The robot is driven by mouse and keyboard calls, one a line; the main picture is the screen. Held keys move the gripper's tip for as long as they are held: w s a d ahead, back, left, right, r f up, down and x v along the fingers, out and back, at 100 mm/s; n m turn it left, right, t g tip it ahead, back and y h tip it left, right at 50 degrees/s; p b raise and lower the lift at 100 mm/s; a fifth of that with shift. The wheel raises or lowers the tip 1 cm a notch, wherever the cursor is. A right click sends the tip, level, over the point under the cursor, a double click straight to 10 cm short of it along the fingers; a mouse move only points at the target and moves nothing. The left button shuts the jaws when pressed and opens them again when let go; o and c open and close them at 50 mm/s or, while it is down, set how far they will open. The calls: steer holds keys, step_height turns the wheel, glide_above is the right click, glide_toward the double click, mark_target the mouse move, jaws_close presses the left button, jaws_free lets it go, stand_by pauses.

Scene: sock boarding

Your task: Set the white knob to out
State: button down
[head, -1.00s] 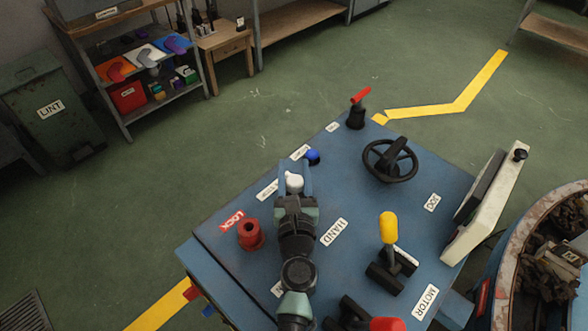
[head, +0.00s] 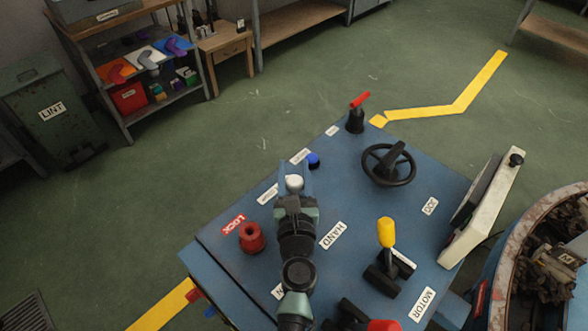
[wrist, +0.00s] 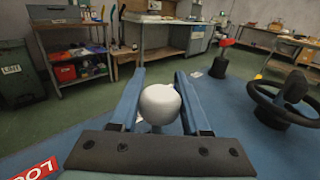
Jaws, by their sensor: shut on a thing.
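The white knob (head: 294,182) stands on the blue machine top (head: 235,215), in front of my arm in the head view. In the wrist view the round white knob (wrist: 160,104) sits between the two blue fingers of my gripper (wrist: 160,85). My gripper (head: 294,174) is shut on it. A thin pale stem shows below the knob in the wrist view. A small white label (head: 268,194) lies to the left of the knob and another (head: 300,157) lies beyond it. Their words are too small to read.
A white panel (head: 482,208) rises at the right edge.

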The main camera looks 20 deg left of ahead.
step_height(320, 180, up, 2)
steer(key=shift+p, duration=0.35)
steer(key=shift+f, duration=0.1)
steer(key=shift+c, duration=1.8)
jaws_free()
steer(key=shift+s+d, duration=0.15)
steer(key=shift+s, duration=0.15)
steer(key=b+v, duration=0.1)
steer(key=v, duration=0.9)
steer(key=shift+s+d+f, duration=0.1)
steer(key=shift+s+d, duration=0.1)
steer(key=shift+s, duration=0.15)
steer(key=shift+v, duration=0.75)
